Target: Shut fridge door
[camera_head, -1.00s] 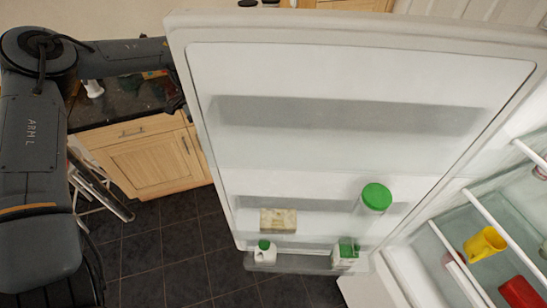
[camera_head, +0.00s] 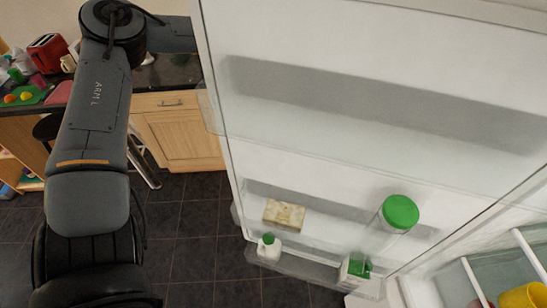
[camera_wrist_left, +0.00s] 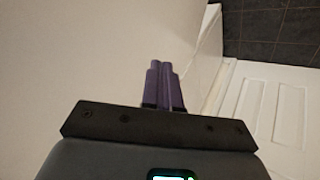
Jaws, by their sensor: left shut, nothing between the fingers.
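The white fridge door (camera_head: 330,150) stands open in the head view, its inner side with shelves facing me. Its racks hold a clear container with a green lid (camera_head: 401,212), a pale patterned block (camera_head: 284,214) and two small white containers with green tops. Part of the fridge interior (camera_head: 495,275) shows at the lower right. My left arm reaches behind the door's left edge, and its gripper is hidden there. In the left wrist view my left gripper (camera_wrist_left: 164,86) is shut and empty, its purple fingers close to a plain pale surface (camera_wrist_left: 70,65); contact cannot be told. My right gripper is not in view.
A wooden cabinet (camera_head: 178,130) with a dark counter stands behind the door's left edge. A red toaster (camera_head: 48,53) and small items sit on a counter at the far left. Dark tiled floor (camera_head: 190,240) lies open below. The wrist view shows a white panelled surface (camera_wrist_left: 270,105) at right.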

